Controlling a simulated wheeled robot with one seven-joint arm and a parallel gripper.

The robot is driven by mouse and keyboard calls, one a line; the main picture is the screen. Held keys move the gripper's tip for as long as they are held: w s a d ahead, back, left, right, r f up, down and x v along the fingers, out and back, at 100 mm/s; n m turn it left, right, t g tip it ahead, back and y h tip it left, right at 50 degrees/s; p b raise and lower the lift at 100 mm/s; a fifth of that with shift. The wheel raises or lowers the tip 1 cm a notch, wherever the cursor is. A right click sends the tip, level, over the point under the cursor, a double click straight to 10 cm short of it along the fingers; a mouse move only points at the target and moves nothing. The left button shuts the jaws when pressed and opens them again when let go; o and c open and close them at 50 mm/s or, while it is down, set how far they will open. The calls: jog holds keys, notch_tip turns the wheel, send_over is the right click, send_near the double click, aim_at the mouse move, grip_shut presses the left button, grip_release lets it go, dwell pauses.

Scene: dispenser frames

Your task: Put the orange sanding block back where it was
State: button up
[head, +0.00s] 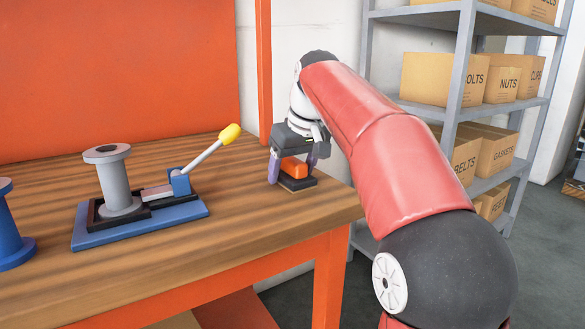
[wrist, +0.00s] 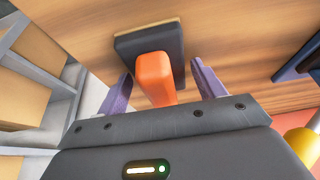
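The orange sanding block (head: 293,168) has an orange grip on a dark, flat base and sits on the wooden bench top (head: 240,200) near its right end. My gripper (head: 292,175) points down over it, one purple finger on either side. In the wrist view the orange grip (wrist: 154,78) stands between the fingers with a gap on each side, so my gripper (wrist: 161,70) is open and not clamped on it. The base appears to rest flat on the wood; part of the block is hidden by my gripper in the head view.
A toggle clamp with a yellow-tipped lever (head: 230,134) and a grey spool (head: 118,180) stand on a blue plate (head: 150,229) to the left. A blue spool (head: 10,235) is at the far left. An orange post (head: 264,70) rises behind. Shelves with boxes (head: 430,78) stand right.

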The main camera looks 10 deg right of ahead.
jog(key=shift+o, duration=0.6)
jog(key=shift+r, duration=0.1)
jog(key=shift+r, duration=0.25)
jog(key=p+v, duration=0.3)
jog(key=v, duration=0.8)
jog(key=shift+r, duration=0.35)
jog(key=shift+s+d, duration=0.1)
jog(key=shift+s, duration=0.2)
